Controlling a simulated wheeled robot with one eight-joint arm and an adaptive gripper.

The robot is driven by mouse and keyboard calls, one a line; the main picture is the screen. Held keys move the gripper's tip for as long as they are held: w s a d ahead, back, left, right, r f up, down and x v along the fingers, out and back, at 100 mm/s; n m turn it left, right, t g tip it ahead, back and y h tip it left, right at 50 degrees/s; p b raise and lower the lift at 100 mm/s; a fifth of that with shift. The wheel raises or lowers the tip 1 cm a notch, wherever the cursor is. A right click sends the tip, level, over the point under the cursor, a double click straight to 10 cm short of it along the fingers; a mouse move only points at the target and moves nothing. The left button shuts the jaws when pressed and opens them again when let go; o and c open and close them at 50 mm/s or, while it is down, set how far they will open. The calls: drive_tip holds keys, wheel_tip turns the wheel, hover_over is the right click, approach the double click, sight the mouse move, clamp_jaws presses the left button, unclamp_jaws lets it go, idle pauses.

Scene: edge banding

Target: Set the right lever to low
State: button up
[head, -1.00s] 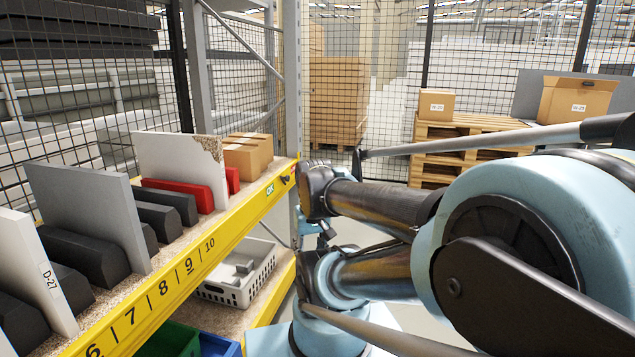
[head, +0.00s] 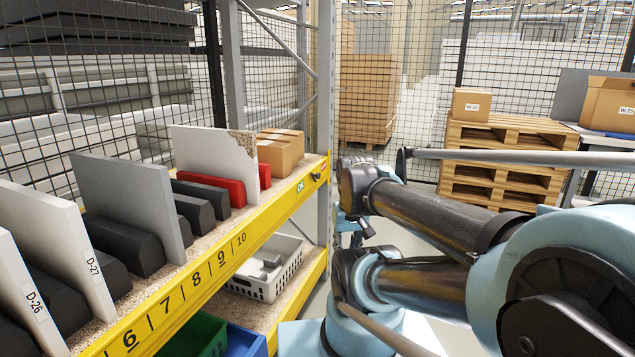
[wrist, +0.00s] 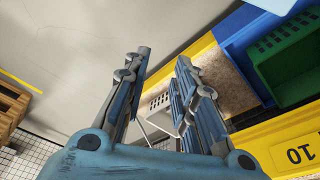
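In the head view my folded arm fills the right side, and I cannot make out the fingers there.
A yellow-edged rack (head: 205,282) at left holds upright panels, dark blocks and small cartons (head: 283,150). Below are a white basket (head: 262,285), a green bin (wrist: 300,70) and a blue bin (wrist: 240,45). Mesh fencing and wooden pallets (head: 500,160) stand behind.

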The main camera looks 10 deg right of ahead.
sight(317, 178)
drive_tip(key=shift+s+r, duration=0.1)
drive_tip(key=shift+s, duration=0.05)
clamp_jaws()
drive_tip(key=w+d+r+n+t+h, duration=0.1)
drive_tip(key=w+r+n+t+h, duration=0.3)
drive_tip(key=w+n, duration=1.2)
drive_tip(key=w+a+r+n+t, duration=0.1)
drive_tip(key=w+a+n, duration=0.3)
drive_tip(key=w+n, duration=0.3)
drive_tip(key=w+a+n+t, duration=0.1)
drive_tip(key=w+a+n, duration=0.2)
drive_tip(key=w+n, duration=0.5)
drive_tip(key=w, duration=0.4)
drive_tip(key=shift+w+a+r, duration=0.15)
drive_tip(key=shift+a+r, duration=0.2)
drive_tip(key=w+d+f, duration=0.2)
drive_tip(key=w, duration=0.2)
drive_tip(key=w+d+f, duration=0.2)
drive_tip(key=w, duration=0.3)
drive_tip(key=shift+w+d+f, duration=0.25)
drive_tip(key=shift+w+f, duration=0.05)
